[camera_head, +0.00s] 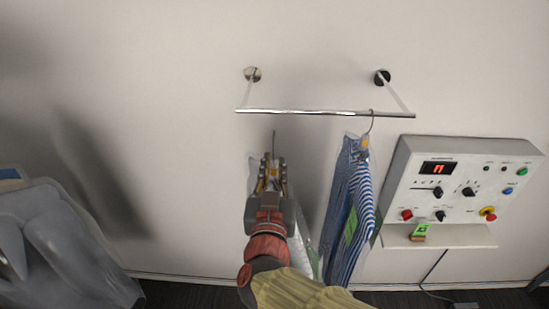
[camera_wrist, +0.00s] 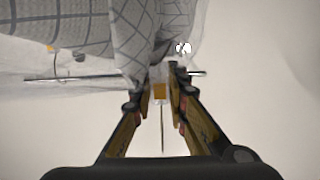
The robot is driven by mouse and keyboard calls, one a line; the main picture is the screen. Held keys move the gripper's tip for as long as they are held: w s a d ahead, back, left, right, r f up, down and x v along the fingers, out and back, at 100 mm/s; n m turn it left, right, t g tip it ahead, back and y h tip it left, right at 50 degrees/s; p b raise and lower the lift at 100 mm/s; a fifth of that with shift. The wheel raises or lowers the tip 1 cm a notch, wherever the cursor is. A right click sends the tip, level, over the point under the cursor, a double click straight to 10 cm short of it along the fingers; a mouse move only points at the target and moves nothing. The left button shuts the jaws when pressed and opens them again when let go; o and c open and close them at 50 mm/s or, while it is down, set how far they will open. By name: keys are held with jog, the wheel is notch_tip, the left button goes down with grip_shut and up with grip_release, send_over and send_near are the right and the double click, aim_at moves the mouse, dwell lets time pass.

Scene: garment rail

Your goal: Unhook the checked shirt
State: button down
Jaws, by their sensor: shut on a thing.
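The checked shirt is pale grey with dark grid lines and fills the upper left of the wrist view (camera_wrist: 90,30). In the head view it is mostly hidden behind my arm; pale strips of it or its cover show beside the arm. My gripper (camera_head: 271,168) is shut on the hanger neck, by an orange tag (camera_wrist: 160,91), with the shirt on the far side of the fingers. The thin hanger hook (camera_head: 274,141) rises above my fingers. Its top appears below the rail (camera_head: 300,112) in the head view, with no visible contact.
A blue-and-white striped shirt (camera_head: 351,215) hangs from the rail's right part, close right of my gripper. A control panel (camera_head: 455,190) with knobs and a small shelf is further right. Grey covered shapes (camera_head: 70,245) stand lower left. The wall left of the rail is bare.

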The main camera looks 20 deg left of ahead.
jog(key=p+v, duration=0.5)
jog(key=v, duration=1.2)
jog(key=shift+s+d, duration=0.15)
jog(key=shift+s, duration=0.2)
dwell(0.5)
